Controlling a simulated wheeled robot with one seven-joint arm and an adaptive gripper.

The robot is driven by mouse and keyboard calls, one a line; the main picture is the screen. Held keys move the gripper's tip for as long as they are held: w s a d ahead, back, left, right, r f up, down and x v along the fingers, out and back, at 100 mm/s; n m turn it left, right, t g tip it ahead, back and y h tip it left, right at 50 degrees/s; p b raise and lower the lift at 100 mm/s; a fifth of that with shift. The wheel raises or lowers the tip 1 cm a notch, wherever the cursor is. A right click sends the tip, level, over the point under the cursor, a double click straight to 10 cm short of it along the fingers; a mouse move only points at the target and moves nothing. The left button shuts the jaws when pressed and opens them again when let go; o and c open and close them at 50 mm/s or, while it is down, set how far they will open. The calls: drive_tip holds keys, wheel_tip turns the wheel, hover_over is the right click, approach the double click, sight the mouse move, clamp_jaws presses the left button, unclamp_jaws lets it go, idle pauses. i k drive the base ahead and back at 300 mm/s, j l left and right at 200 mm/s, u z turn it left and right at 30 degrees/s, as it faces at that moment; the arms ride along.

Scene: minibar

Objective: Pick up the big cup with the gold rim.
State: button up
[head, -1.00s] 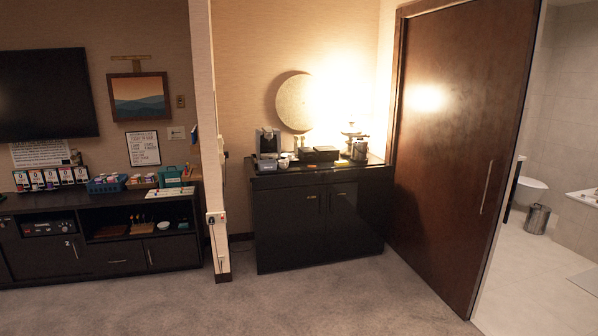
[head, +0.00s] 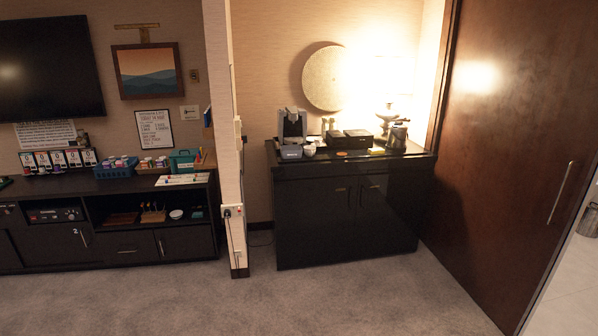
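Small white cups (head: 309,149) stand on the black minibar cabinet (head: 345,220), beside the coffee machine (head: 292,127). They are too small and far away for me to make out a gold rim or compare sizes. My gripper is not in view.
A black box (head: 350,139) and a metal kettle (head: 397,136) stand on the cabinet near a lit lamp. A wall edge (head: 226,140) divides it from a long dark sideboard (head: 120,249) on the left. A brown door (head: 520,150) is at right. The carpet (head: 300,300) ahead is clear.

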sight(309, 151)
drive_tip(key=i, duration=1.05)
drive_tip(key=i+j+u, duration=0.15)
drive_tip(key=i, duration=0.9)
drive_tip(key=i+l, duration=0.15)
drive_tip(key=i, duration=0.9)
drive_tip(key=i+u, duration=0.15)
drive_tip(key=i, duration=0.9)
drive_tip(key=i+l+u, duration=0.15)
drive_tip(key=i, duration=0.3)
